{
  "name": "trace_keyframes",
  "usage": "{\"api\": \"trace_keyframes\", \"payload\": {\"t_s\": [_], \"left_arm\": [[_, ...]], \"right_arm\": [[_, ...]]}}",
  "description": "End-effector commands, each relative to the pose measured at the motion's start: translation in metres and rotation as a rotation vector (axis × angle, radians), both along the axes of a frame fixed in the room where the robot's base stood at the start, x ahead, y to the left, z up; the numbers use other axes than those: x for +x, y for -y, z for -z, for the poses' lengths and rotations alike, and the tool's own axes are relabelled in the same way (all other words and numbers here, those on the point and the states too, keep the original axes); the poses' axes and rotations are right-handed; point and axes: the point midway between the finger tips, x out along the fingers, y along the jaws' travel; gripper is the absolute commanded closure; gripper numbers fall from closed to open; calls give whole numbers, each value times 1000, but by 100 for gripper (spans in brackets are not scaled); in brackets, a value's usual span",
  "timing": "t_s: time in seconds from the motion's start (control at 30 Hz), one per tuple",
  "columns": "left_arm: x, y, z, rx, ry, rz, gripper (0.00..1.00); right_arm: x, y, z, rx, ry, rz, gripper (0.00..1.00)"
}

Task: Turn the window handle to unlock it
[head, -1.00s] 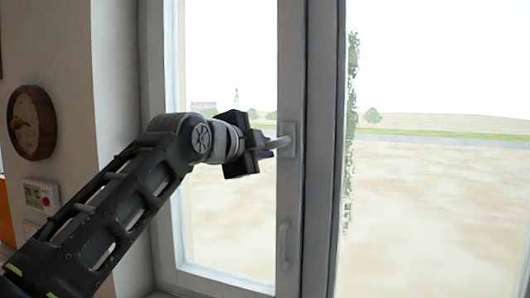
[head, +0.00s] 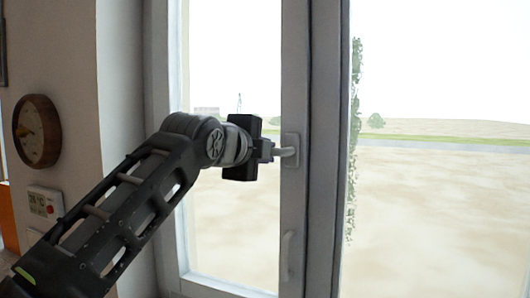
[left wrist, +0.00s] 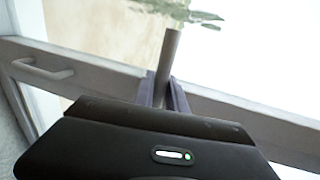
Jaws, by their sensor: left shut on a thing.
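The window handle (head: 286,152) is a pale lever on a plate on the window's middle frame, pointing left, roughly level. My left gripper (head: 266,150) is at the lever's left end and shut on it. In the left wrist view the gripper's two purple-grey fingers (left wrist: 168,92) are on either side of the grey lever (left wrist: 170,52), which sticks out beyond them. The window sash (head: 293,210) looks closed against the frame. My right gripper is not in view.
A second, fixed pull handle (head: 288,255) is lower on the same frame; it also shows in the left wrist view (left wrist: 42,70). A round wooden clock (head: 38,130) and a small thermostat (head: 45,202) hang on the wall at left.

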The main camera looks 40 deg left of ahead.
Motion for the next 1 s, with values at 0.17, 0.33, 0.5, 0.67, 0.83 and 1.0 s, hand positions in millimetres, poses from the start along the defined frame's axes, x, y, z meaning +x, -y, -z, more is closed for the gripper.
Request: {"api": "trace_keyframes", "payload": {"t_s": [0.17,0.33,0.5,0.67,0.83,1.0], "left_arm": [[0,1,-1,2,1,1,72],[0,0,0,0,1,1,61],[0,0,0,0,1,0,61],[-6,2,-1,0,2,0,61],[-26,9,-5,-1,4,1,61],[-53,19,-11,1,5,1,61]], "right_arm": [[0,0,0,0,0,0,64],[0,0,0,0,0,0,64],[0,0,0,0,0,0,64],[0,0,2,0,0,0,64],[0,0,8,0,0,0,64],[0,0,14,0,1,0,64]]}}
